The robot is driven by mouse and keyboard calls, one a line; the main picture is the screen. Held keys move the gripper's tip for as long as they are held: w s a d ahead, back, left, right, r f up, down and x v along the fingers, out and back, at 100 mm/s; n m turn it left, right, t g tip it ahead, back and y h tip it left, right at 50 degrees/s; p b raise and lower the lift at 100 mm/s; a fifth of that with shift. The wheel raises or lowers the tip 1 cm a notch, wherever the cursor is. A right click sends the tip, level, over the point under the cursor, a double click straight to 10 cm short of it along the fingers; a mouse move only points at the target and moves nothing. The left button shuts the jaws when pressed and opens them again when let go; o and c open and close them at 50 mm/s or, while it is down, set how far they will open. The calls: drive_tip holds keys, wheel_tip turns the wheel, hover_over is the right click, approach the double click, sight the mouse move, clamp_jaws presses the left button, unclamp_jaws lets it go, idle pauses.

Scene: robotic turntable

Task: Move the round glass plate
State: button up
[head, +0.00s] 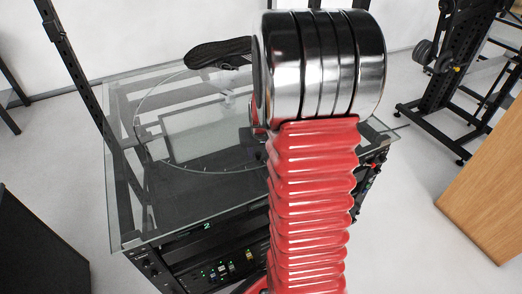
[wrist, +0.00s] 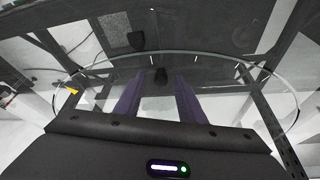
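The round glass plate (head: 205,130) lies flat on the square glass top (head: 130,222) of a black equipment rack in the head view. It is clear, so its thin rim is what shows best, and my arm hides its right part. In the wrist view the round plate's rim (wrist: 283,84) curves across behind my gripper (wrist: 160,82). The two purple fingers stand apart with nothing seen held between them. I cannot tell how far they are from the glass.
A dark shoe-like object (head: 218,53) shows at the plate's far edge. The rack's front (head: 215,262) carries lit controls. A black post (head: 80,80) rises at left, a dark box (head: 35,245) stands front left, and a wooden panel (head: 490,185) and gym rack (head: 450,85) stand right.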

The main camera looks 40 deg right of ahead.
clamp_jaws()
idle(0.4)
